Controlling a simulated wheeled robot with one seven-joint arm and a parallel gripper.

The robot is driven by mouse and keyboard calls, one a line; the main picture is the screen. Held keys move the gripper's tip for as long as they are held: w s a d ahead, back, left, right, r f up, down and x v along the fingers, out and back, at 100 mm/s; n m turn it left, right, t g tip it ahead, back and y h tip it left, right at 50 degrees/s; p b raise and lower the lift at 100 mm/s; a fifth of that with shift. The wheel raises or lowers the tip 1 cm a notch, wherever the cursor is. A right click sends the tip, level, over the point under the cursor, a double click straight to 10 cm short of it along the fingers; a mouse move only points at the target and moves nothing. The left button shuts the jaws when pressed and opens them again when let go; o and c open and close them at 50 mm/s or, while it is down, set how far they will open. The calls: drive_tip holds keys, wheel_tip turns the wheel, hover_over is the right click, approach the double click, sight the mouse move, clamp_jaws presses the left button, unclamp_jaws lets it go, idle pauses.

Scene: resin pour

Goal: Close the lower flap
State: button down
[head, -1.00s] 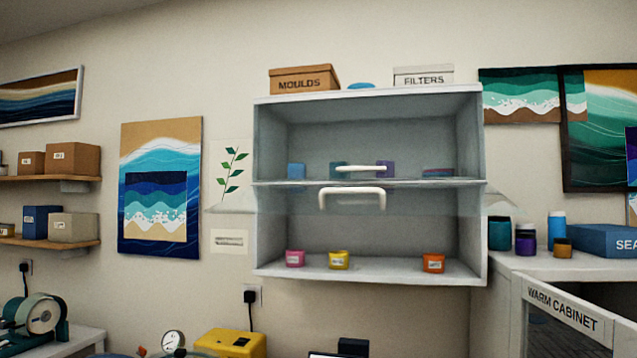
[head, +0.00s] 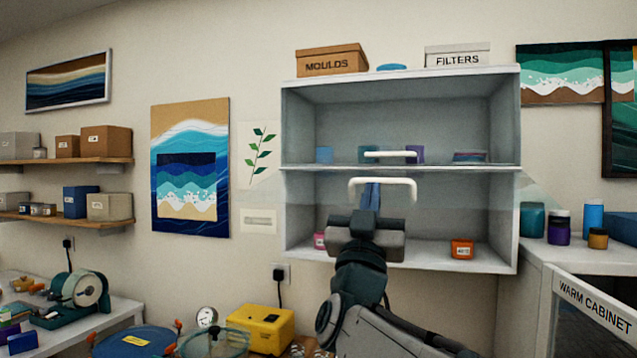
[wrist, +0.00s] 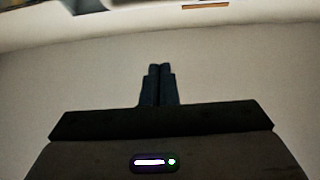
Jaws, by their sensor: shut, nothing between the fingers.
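The white wall cabinet (head: 400,76) has two clear flaps. The lower flap (head: 540,192) stands open, jutting out from the middle shelf towards me, its faint edge showing past the cabinet's right side. Its white handle (head: 400,182) shows just below the shelf edge. The upper flap's handle (head: 390,154) sits just above that edge. My gripper (head: 371,196) is shut and empty, its blue fingers pointing up and overlapping the lower handle in the picture. I cannot tell whether they touch it. In the wrist view the closed fingers (wrist: 160,85) show against a blurred pale surface.
An orange pot (head: 462,249) and a partly hidden pink pot (head: 320,241) stand on the cabinet floor. The warm cabinet (head: 592,303), with jars on top, is at right. A yellow box (head: 260,328) and blue round lid (head: 135,341) are below left.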

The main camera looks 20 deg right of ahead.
drive_tip(key=p+x, duration=0.5)
drive_tip(key=x, duration=0.5)
drive_tip(key=f, duration=0.2)
drive_tip(key=w+d+f, duration=0.1)
drive_tip(key=f, duration=0.1)
drive_tip(key=shift+a, duration=0.1)
